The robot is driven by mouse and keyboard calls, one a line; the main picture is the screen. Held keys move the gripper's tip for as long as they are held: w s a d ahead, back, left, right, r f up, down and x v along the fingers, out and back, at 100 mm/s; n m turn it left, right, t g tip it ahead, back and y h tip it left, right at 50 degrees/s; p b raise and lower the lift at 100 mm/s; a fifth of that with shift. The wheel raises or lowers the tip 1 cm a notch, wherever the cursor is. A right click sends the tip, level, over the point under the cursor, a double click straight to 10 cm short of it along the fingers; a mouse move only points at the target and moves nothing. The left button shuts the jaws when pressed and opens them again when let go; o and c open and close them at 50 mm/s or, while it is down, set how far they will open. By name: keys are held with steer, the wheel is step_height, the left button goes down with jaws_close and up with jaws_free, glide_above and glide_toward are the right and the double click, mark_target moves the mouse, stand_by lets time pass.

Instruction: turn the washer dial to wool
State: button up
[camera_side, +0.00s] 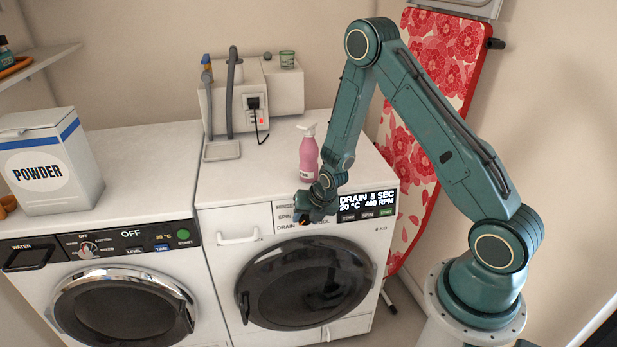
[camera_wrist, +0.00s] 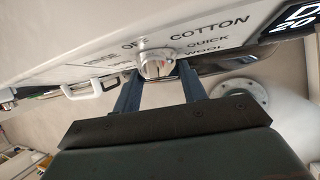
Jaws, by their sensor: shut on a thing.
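The right washer (camera_side: 250,225) has a front panel whose display (camera_side: 367,202) reads "DRAIN 5 SEC, 20 °C, 400 RPM". My gripper (camera_side: 303,221) is at this panel, just left of the display. In the wrist view, my gripper (camera_wrist: 158,78) is shut on the small pale washer dial (camera_wrist: 155,62), one finger on each side. The labels OFF, COTTON, QUICK and WOOL (camera_wrist: 204,51) show around the dial. A coloured mark shows on its right side; its exact pointing is too small to tell. In the side view the gripper hides the dial.
A pink spray bottle (camera_side: 308,157) stands on the right washer, close to my arm. A powder box (camera_side: 45,165) is on the left washer. A red flowered ironing board (camera_side: 445,60) leans behind my arm.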

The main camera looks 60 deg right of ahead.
steer(key=shift+s+d+f+m+t+y, duration=0.1)
steer(key=shift+m+t+y, duration=0.35)
steer(key=shift+t, duration=0.15)
steer(key=shift+s+d+m+t+y, duration=0.1)
steer(key=shift+m+t+y, duration=0.3)
steer(key=shift+t, duration=0.2)
steer(key=shift+m+t+y, duration=0.35)
steer(key=shift+t, duration=0.25)
steer(key=o, duration=1)
steer(key=shift+s, duration=0.1)
